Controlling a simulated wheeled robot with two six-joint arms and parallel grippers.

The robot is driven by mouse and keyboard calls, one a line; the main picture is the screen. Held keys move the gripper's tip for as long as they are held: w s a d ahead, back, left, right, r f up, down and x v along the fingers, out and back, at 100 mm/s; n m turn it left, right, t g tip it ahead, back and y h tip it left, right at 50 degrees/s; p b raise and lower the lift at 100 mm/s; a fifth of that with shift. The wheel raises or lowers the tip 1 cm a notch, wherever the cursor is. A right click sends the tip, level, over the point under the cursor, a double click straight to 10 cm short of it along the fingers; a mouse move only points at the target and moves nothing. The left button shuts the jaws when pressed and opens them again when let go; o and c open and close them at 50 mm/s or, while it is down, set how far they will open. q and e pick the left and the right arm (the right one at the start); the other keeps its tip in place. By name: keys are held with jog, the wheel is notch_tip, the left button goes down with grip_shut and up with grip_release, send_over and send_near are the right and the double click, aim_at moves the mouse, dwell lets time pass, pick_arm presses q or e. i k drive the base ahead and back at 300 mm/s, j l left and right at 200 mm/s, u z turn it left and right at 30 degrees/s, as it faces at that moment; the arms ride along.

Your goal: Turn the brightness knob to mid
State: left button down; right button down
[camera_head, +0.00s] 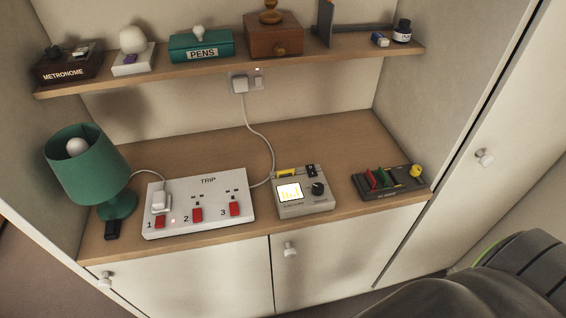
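A small grey device (302,202) stands on the wooden desk, right of the white TRIP box. It has a lit pale yellow screen (289,192) on the left. A round black knob (318,188) sits right of the screen. A small black switch (311,170) and a yellow piece (286,173) are at its back edge. The lettering is too small to read, and I cannot tell the knob's setting. Neither of my grippers is in view. A dark, rounded shape fills the lower right corner.
The white TRIP box (240,183) has several red switches, a plug and a cable to the wall socket. A green lamp (84,168) stands left. A dark tray (388,188) stands right. A shelf (224,66) runs above. Cupboard doors with white knobs are below.

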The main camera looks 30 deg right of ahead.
aim_at(317, 189)
jog(key=k+z, duration=0.1)
jog(key=z, duration=0.4)
jog(key=k+l+z, duration=0.1)
jog(key=z, duration=0.35)
jog(key=j+z, duration=0.15)
jog(key=z, duration=0.2)
jog(key=k+j+z, duration=0.1)
jog(key=z, duration=0.3)
jog(key=k+l, duration=0.05)
